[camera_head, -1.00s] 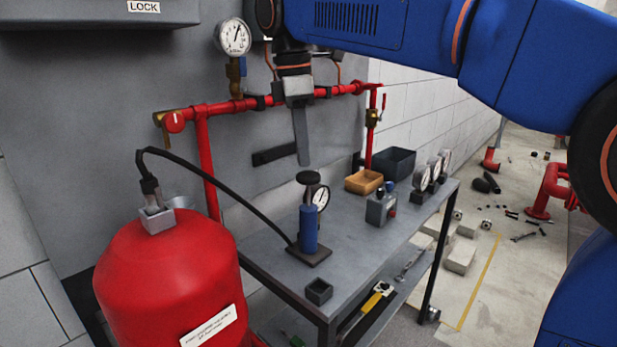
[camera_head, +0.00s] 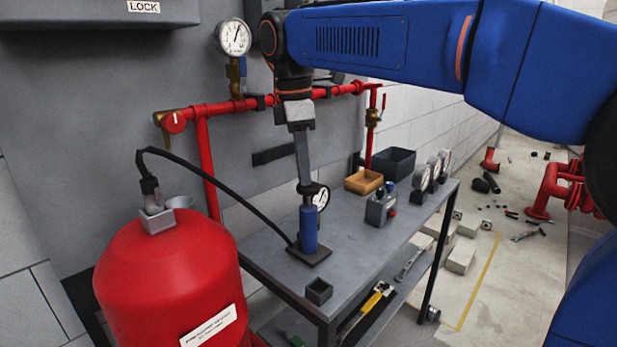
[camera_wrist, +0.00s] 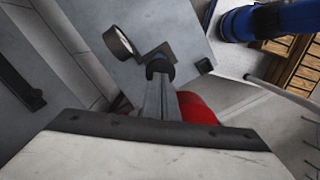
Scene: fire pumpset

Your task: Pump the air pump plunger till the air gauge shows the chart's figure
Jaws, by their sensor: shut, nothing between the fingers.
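The air pump is a blue cylinder (camera_head: 308,232) standing upright on a dark base plate on the grey bench. Its black plunger knob (camera_head: 307,188) is low, right above the cylinder; it also shows in the wrist view (camera_wrist: 158,65). My gripper (camera_head: 304,182) is shut and empty, pointing down, with its fingertips at the top of the knob. The air gauge (camera_head: 321,197) stands just behind the pump and is partly hidden; its reading is too small to tell. In the wrist view the gauge (camera_wrist: 118,42) shows edge-on. I cannot see a chart.
A black hose runs from the pump to the red tank (camera_head: 170,275) at the left. A small dark open box (camera_head: 319,291) sits near the bench's front. A grey two-knob unit (camera_head: 381,208), a yellow tray (camera_head: 364,181) and several gauges stand to the right. Red pipework runs behind.

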